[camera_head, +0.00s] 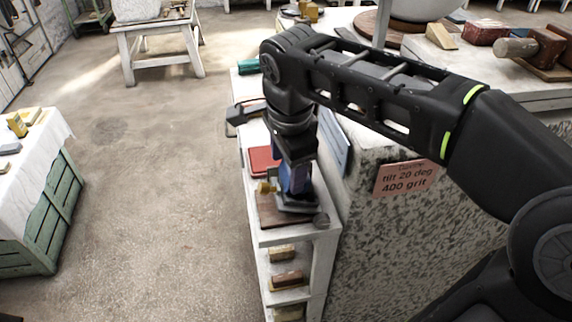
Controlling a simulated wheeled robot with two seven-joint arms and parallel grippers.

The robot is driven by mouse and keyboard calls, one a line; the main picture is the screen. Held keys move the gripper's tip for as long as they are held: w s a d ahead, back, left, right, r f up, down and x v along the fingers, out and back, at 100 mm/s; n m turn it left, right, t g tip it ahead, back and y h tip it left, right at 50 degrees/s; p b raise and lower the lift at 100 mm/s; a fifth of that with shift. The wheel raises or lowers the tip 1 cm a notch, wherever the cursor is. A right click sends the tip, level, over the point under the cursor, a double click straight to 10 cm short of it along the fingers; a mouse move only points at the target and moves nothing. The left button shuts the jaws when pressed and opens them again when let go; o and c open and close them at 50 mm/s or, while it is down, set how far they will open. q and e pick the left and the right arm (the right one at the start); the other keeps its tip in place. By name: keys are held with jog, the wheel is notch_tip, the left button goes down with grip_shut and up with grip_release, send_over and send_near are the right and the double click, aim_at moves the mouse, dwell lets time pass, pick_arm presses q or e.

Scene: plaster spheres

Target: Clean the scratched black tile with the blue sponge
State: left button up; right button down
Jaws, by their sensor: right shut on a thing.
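My right gripper (296,188) points down over the narrow white shelf unit, shut on a blue thing (297,179) that I take for the blue sponge. Much of it is hidden by the gripper. Just below it lies a flat dark grey piece (298,207), which may be the black tile. I cannot make out scratches on it, nor whether the sponge touches it. My left gripper is not in view.
The shelf top (285,236) also holds a red tile (262,160), a brown plate (270,212) and a green item (248,66). A speckled stone block (380,240) with a pink sign (405,178) stands right of it. Open floor (160,170) lies left.

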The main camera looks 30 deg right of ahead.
jog(key=shift+w+d+r, duration=0.15)
jog(key=shift+r, duration=0.05)
jog(key=shift+s+a+f+b, duration=0.1)
jog(key=shift+s+a+b, duration=0.1)
jog(key=shift+s, duration=0.15)
jog(key=shift+s+a+f+b, duration=0.1)
jog(key=shift+s+b, duration=0.1)
jog(key=shift+s, duration=0.1)
jog(key=shift+s+a, duration=0.15)
jog(key=shift+s, duration=0.2)
jog(key=shift+w+d+r+p, duration=0.3)
jog(key=shift+w+r+p, duration=0.2)
jog(key=shift+p, duration=0.1)
jog(key=shift+w+d+r, duration=0.25)
jog(key=shift+w, duration=0.15)
